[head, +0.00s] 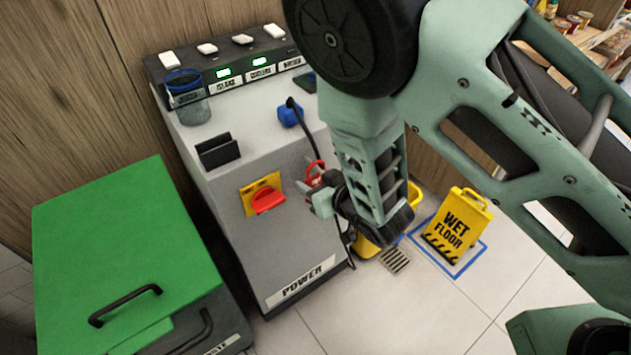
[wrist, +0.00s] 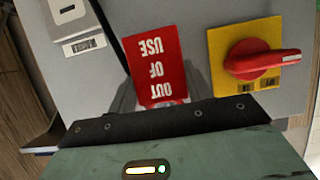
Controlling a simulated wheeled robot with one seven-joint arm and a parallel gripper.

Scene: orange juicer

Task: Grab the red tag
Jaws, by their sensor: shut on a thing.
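The red tag (wrist: 157,72), marked "OUT OF USE", shows upside down in the wrist view, in front of the grey machine face. Its lower edge is between the grey fingers of my gripper (wrist: 160,98), which is shut on it. In the head view my gripper (head: 318,192) is at the machine's right side, and a red part of the tag (head: 314,171) shows just above the fingers. The rest of the tag is hidden there by the gripper and arm.
The grey machine (head: 225,175) has a red rotary switch (head: 267,200) on a yellow plate, close beside the tag. A black cable runs from a blue plug (head: 290,112). A green-lidded bin (head: 110,240) stands left; a wet-floor sign (head: 458,225) stands on open floor at right.

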